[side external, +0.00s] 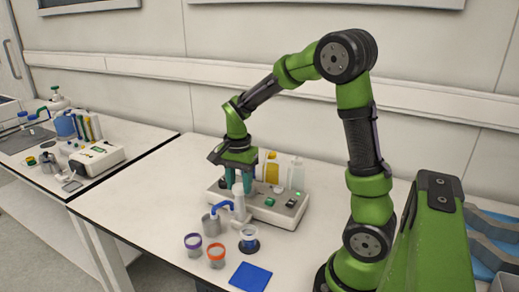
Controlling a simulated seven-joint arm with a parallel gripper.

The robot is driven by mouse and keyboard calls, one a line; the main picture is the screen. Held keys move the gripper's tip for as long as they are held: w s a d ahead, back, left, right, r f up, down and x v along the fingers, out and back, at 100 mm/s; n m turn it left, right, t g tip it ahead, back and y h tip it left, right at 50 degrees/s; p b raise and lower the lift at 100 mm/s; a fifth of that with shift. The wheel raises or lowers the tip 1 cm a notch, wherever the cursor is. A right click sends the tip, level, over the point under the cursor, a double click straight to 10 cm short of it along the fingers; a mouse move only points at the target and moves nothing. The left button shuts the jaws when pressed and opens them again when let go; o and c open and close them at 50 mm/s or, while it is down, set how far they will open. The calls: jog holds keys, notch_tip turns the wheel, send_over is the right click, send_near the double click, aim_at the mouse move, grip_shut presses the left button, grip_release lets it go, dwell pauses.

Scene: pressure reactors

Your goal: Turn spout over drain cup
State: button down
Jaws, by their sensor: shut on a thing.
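The blue spout (224,206) reaches left from a white upright post (239,206), and its tip is at the rim of a grey metal cup (211,223). My gripper (238,183) points down above the post, with its teal fingers shut on the top of the post. The fingers hide the exact contact. A clear cup with a blue band (249,234) stands on a dark round base to the right of the post. A purple-rimmed cup (193,244) and an orange-rimmed cup (216,256) stand at the front left. I cannot tell which cup is the drain cup.
A grey-white device (281,213) with a green light stands behind the post, with yellow and white bottles (296,174) behind it. A blue square (250,277) lies at the front. The left part of the table (135,205) is clear. Another bench (150,145) with similar equipment stands left.

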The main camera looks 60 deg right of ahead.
jog(key=m, duration=0.4)
dwell(0.8)
jog(key=c, duration=0.6)
grip_release()
jog(key=shift+c, duration=0.2)
jog(key=shift+r, duration=0.1)
notch_tip(320, 180, up, 17)
